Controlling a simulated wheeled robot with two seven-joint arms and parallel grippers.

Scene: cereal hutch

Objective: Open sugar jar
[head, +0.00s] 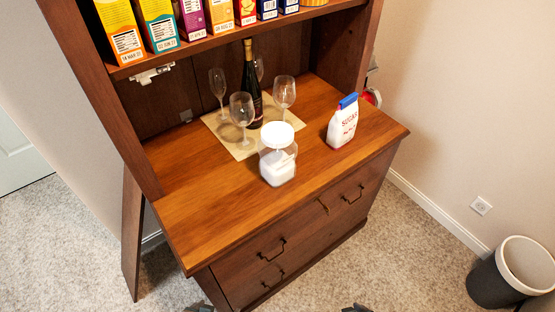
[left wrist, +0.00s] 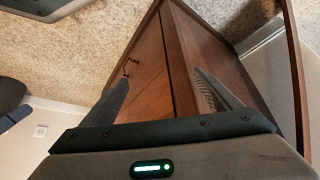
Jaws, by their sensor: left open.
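The sugar jar (head: 279,167) is a clear jar with white contents, standing upright near the front of the wooden hutch counter in the head view. Its round white lid (head: 277,135) is on top. My left gripper (left wrist: 162,77) is open and empty in the left wrist view, with its fingers apart in front of the hutch's wooden drawer front and side. It is away from the jar, which that view does not show.
Wine glasses (head: 242,113) and a dark bottle (head: 252,90) stand on a mat (head: 212,122) behind the jar. Cartons (head: 158,22) fill the shelf above. The counter's left front (head: 205,215) is clear.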

